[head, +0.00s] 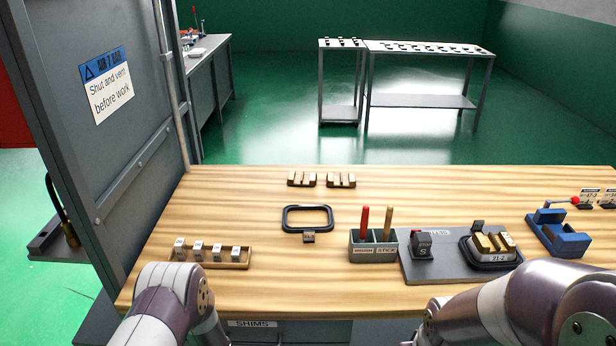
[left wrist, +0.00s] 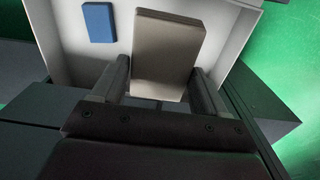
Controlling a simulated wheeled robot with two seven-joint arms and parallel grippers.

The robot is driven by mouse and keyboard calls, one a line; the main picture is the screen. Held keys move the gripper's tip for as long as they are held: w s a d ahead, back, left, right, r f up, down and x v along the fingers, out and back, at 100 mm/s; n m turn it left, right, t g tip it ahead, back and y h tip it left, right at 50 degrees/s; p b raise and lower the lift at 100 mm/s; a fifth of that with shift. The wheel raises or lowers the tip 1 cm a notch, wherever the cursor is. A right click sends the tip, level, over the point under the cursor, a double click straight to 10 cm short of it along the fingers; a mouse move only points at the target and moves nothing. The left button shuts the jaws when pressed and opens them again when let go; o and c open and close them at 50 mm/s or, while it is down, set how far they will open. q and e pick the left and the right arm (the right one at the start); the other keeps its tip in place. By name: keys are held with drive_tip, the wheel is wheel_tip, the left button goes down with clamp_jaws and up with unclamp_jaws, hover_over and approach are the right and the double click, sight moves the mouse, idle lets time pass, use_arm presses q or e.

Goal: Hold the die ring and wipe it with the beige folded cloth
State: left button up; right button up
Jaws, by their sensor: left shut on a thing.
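The beige folded cloth (left wrist: 168,50) is in the left wrist view, between the two fingers of my left gripper (left wrist: 163,88). The gripper is shut on it, above or inside a pale open box or drawer. In the head view the left arm runs off the bottom edge, so this gripper and the cloth are hidden there. A black rounded ring (head: 284,218) lies flat on the wooden table, with a small dark tag at its front edge; I cannot tell for sure whether it is the die ring. My right gripper is out of view.
A blue flat piece (left wrist: 98,22) lies in the pale box (left wrist: 72,52). On the table are a wooden rack (head: 240,266), a grey holder with red and tan handles (head: 373,251), a grey board (head: 432,272) and a blue stand (head: 560,237). A grey cabinet panel (head: 130,140) rises at left.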

use_arm(q)
drive_tip(key=w+r, duration=0.3)
drive_tip(key=r, duration=0.4)
drive_tip(key=w+r, duration=0.3)
drive_tip(key=r, duration=0.4)
